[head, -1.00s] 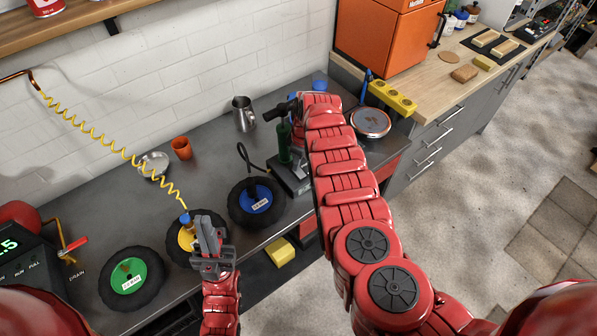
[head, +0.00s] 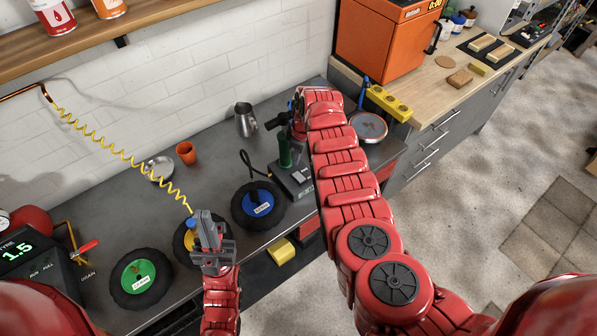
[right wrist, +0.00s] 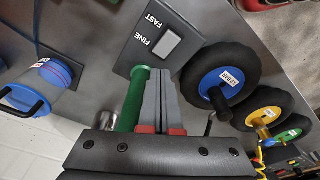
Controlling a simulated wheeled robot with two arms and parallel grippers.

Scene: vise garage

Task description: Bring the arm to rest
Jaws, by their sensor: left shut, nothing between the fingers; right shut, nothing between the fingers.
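My left arm comes up from the bottom of the head view. Its gripper (head: 208,240) is shut and empty, in front of the wheel with the yellow hub (head: 189,243), partly covering it; I cannot tell if they touch. My right arm reaches across the bench to the back. In the right wrist view the right gripper (right wrist: 160,75) is shut and empty. It is beside a green cylindrical handle (right wrist: 133,100) and near a dark panel marked FAST and FINE (right wrist: 150,45). In the head view the right fingertips are mostly hidden by the arm.
A wheel with a blue hub (head: 258,204) and one with a green hub (head: 140,278) lie on the grey bench. A metal jug (head: 245,120) and orange cup (head: 186,152) stand behind. A yellow coiled hose (head: 120,150) hangs down to the yellow-hub wheel. A round tin (head: 370,127) is right of my right arm.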

